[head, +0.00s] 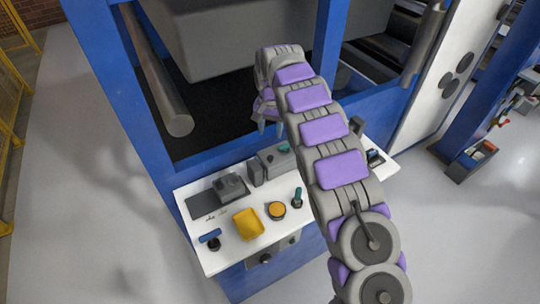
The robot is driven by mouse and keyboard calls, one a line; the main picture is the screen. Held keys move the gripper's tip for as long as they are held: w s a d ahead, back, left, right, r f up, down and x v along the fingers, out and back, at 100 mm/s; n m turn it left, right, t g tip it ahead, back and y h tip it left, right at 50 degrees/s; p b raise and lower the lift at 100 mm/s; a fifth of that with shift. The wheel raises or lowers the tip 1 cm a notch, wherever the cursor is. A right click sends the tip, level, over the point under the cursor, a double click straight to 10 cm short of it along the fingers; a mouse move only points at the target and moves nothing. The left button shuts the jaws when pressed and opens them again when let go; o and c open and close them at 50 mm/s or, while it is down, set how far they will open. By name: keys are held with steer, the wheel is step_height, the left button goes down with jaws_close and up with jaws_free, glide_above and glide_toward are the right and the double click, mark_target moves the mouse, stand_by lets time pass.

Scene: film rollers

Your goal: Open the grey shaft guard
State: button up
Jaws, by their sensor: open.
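A large grey box-like cover (225,50), which looks like the shaft guard, hangs inside the blue machine frame at the top of the head view. Its upper part is cut off by the picture edge, and my arm hides some of its right side. My gripper (270,126) is open and points down in front of the dark opening below the cover. It looks empty. The gripper appears apart from the cover, but the gap in depth is hard to judge.
A white shelf (222,258) below holds a yellow tray (249,224), an orange-topped round item (276,210), a grey device (231,187) and small tools. A grey roller (160,85) juts out at the left. Blue posts flank the opening. The floor at left is clear.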

mark_target(270, 157)
step_height(270, 157, down, 12)
steer(key=shift+f+b, duration=0.2)
steer(key=shift+b, duration=0.9)
jaws_close()
